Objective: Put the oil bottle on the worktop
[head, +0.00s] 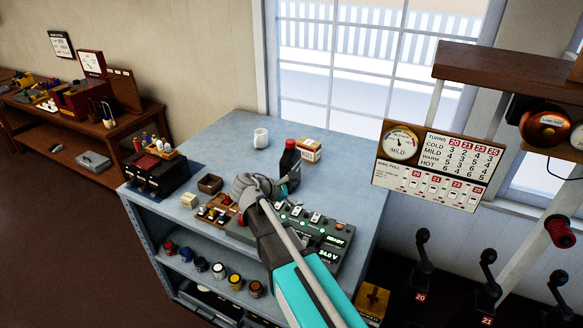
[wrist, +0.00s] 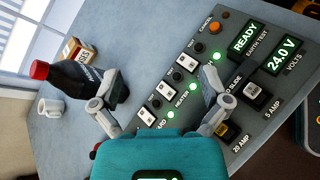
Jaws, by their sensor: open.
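The oil bottle is a dark bottle (head: 290,162) with a red cap and a label. It stands upright on the blue-grey worktop (head: 215,150), behind the control panel. It also shows in the wrist view (wrist: 78,82), at the left, where one finger overlaps its lower end. My gripper (head: 256,187) is open with nothing between its fingers. In the head view it is just in front and left of the bottle. In the wrist view my gripper (wrist: 165,92) has its fingers spread over the panel. I cannot tell whether the left finger touches the bottle.
The lit control panel (head: 310,238), reading READY and 24.0 V, lies under and right of my gripper. A white mug (head: 261,138) and a small box (head: 309,150) stand near the bottle. A wooden tray (head: 209,184) is left. The worktop's back left is clear.

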